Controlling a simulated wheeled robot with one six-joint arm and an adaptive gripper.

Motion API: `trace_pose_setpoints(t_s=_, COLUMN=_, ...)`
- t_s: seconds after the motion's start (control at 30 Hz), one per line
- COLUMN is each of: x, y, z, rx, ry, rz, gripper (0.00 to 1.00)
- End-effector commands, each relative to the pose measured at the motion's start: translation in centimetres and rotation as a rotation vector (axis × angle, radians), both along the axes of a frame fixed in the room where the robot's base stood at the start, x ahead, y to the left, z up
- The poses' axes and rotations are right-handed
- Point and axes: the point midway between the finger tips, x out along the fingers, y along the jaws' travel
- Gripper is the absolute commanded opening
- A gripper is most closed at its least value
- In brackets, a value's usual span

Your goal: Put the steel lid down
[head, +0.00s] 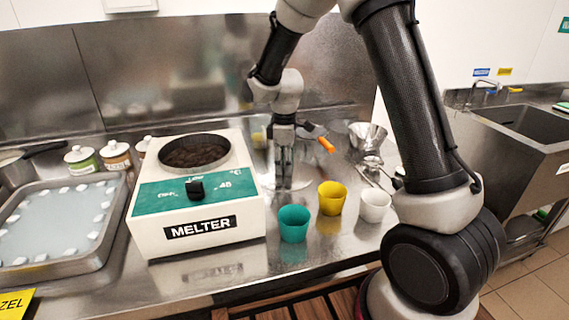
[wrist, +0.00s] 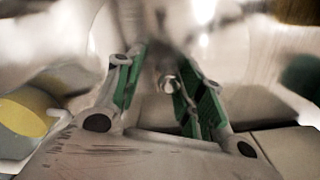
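The steel lid (head: 297,186) appears as a shiny pale disc low at the counter, behind the green cup and right of the melter. In the wrist view its blurred, reflective surface lies past my fingers, with a small round knob (wrist: 168,83) between them. My gripper (head: 284,178) points down over the lid. In the wrist view the green-padded fingers of my gripper (wrist: 163,80) stand apart, with a gap left of the knob; the right finger is close to it. The exact contact between lid and counter is hard to see.
The white melter (head: 196,226) with its open round pot stands to the left. Green (head: 293,224), yellow (head: 331,198) and white (head: 375,205) cups stand in front. A steel bowl (head: 367,136) is at the right back. A tray (head: 50,270) lies far left.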

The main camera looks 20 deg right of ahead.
Motion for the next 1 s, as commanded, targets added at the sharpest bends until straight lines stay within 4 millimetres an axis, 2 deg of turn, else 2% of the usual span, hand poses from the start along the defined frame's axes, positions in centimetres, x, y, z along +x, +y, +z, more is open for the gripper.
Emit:
trace_pose_setpoints(t_s=0.13, x=0.0, y=0.0, z=0.4, rx=0.001, ry=-0.001, rz=0.000, gripper=0.39)
trace_pose_setpoints(t_s=0.23, x=0.1, y=0.0, z=1.5, rx=0.001, ry=-0.004, rz=0.000, gripper=0.39)
trace_pose_setpoints(t_s=0.5, x=0.1, y=0.0, z=7.5, rx=0.001, ry=-0.005, rz=0.000, gripper=0.39)
trace_pose_setpoints(t_s=0.7, x=0.1, y=0.0, z=11.0, rx=0.001, ry=-0.004, rz=0.000, gripper=0.39)
trace_pose_setpoints(t_s=1.0, x=-0.1, y=-0.2, z=12.5, rx=0.001, ry=-0.001, rz=-0.006, gripper=0.39)
